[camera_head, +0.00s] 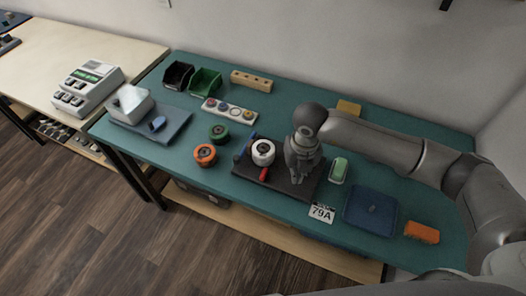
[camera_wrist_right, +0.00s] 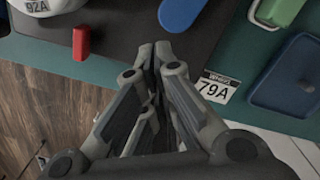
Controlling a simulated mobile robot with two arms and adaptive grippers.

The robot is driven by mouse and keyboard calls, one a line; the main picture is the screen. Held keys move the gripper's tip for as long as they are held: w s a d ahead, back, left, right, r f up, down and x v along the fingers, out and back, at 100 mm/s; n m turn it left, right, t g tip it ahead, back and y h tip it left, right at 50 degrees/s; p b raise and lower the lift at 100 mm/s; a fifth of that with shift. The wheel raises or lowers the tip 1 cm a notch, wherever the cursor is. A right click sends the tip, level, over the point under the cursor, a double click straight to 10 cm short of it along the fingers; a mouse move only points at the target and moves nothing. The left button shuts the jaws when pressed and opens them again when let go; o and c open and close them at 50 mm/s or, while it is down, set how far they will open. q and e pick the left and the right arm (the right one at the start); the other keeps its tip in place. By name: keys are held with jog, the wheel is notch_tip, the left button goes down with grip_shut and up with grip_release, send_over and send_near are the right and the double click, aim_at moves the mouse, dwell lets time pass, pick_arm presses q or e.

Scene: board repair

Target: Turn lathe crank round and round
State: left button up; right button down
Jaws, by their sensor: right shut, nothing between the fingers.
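A dark base board (camera_head: 240,171) on the green bench carries a white wheel (camera_head: 263,148) with a dark hub. The wheel is marked 92A in the wrist view (camera_wrist_right: 45,6). A red handle-like part (camera_head: 264,174) stands in front of the wheel and also shows in the wrist view (camera_wrist_right: 81,42). A blue part (camera_head: 242,152) is left of the wheel. Another blue rounded part (camera_wrist_right: 183,13) lies beyond my fingertips; I cannot tell which part is the crank. My right gripper (camera_head: 297,180) is shut and empty over the board, right of the red part. My left gripper is out of view.
Right of the board are a green-and-white box (camera_head: 339,170), a 79A card (camera_head: 320,212), a blue tray (camera_head: 371,211) and an orange brush-like block (camera_head: 421,232). Orange (camera_head: 205,155) and green (camera_head: 219,133) wheels stand to the left. Bins (camera_head: 205,83) are at the back.

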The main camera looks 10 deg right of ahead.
dwell(0.3)
notch_tip(320, 180, up, 6)
jog(key=p, duration=0.3)
jog(key=shift+p, duration=0.3)
jog(key=shift+w+d, duration=0.1)
